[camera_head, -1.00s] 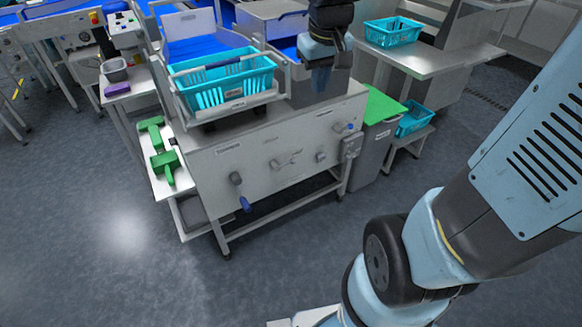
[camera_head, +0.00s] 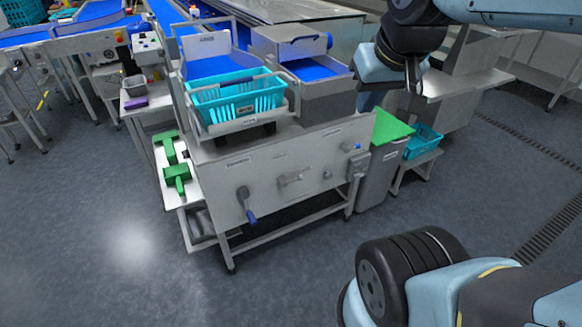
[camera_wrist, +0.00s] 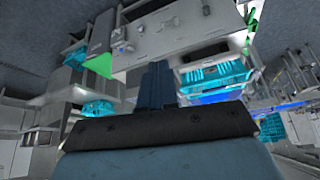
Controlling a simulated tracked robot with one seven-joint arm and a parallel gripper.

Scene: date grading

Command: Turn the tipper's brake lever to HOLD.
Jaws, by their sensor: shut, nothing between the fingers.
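The tipper is a grey machine with a sloping front panel (camera_head: 270,160), cradling a turquoise crate (camera_head: 238,100). On the panel are a dark lever with a blue handle (camera_head: 248,206) hanging down at the left, a grey handle (camera_head: 291,179) in the middle and a small blue-tipped control (camera_head: 356,147) at the right. The labels are too small to read, so I cannot tell which is the brake lever or where HOLD is. In the wrist view my gripper (camera_wrist: 157,72) is shut and empty.
A grey bin with a green lid (camera_head: 390,127) stands right of the tipper, beside a low stand with a turquoise crate (camera_head: 423,141). A side shelf at the left holds green tools (camera_head: 177,180). The floor (camera_head: 110,260) in front is clear.

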